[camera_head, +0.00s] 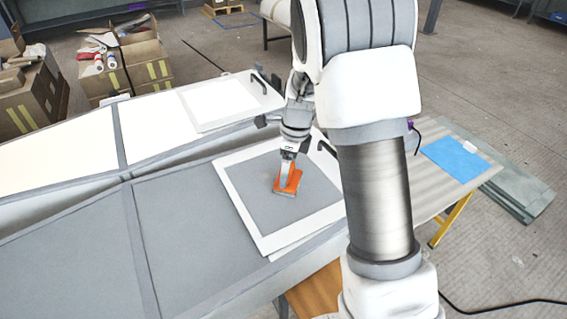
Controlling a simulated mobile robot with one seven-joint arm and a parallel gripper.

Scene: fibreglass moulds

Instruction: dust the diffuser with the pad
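The pad (289,183) is orange on top with a grey underside. It rests on, or just over, the grey face of the white-framed square panel (256,237), which looks like the diffuser. My gripper (287,175) points down at the pad, with its fingertips at the orange part. It appears shut on the pad, though the fingers are small and partly merged with it. My arm hides the right edge of the panel.
Long grey mould panels (75,255) extend to the left, with a second white-faced one (60,155) behind. A blue sheet (455,158) lies on the table at right. Cardboard boxes (140,62) stand at back left. Open floor lies at right.

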